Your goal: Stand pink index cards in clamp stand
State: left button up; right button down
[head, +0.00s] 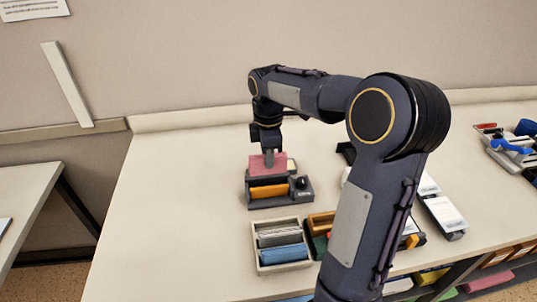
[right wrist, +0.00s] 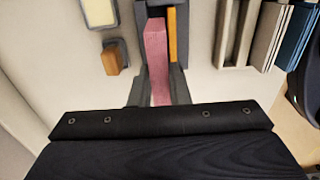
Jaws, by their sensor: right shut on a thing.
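The pink index cards (head: 262,165) stand upright as a flat stack at the dark clamp stand (head: 262,203). My right gripper (head: 268,158) is shut on the pink cards from above. In the right wrist view the pink cards (right wrist: 157,60) show edge-on inside the clamp stand (right wrist: 176,85), beside an orange piece (right wrist: 172,35). The orange piece also shows in front of the cards in the head view (head: 268,191). Whether the cards touch the stand's floor is hidden. My left gripper is not in view.
A cream tray (head: 285,267) with grey and blue card stacks stands in front of the clamp stand. Black-and-white devices (head: 443,212) lie to the right, and a tray with blue and red items (head: 510,150) at far right. The table's left part is clear.

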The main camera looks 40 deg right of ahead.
aim_at(269, 173)
jog(key=shift+f+b, duration=2.45)
jog(key=shift+f, duration=0.5)
jog(key=shift+f+b, duration=0.45)
jog(key=shift+f, duration=0.3)
jog(key=shift+s+a+f, duration=0.15)
jog(key=shift+s+f, duration=0.05)
jog(key=shift+f, duration=0.1)
jog(key=c, duration=1.3)
grip_release()
jog(key=shift+s, duration=0.15)
jog(key=shift+r, duration=0.2)
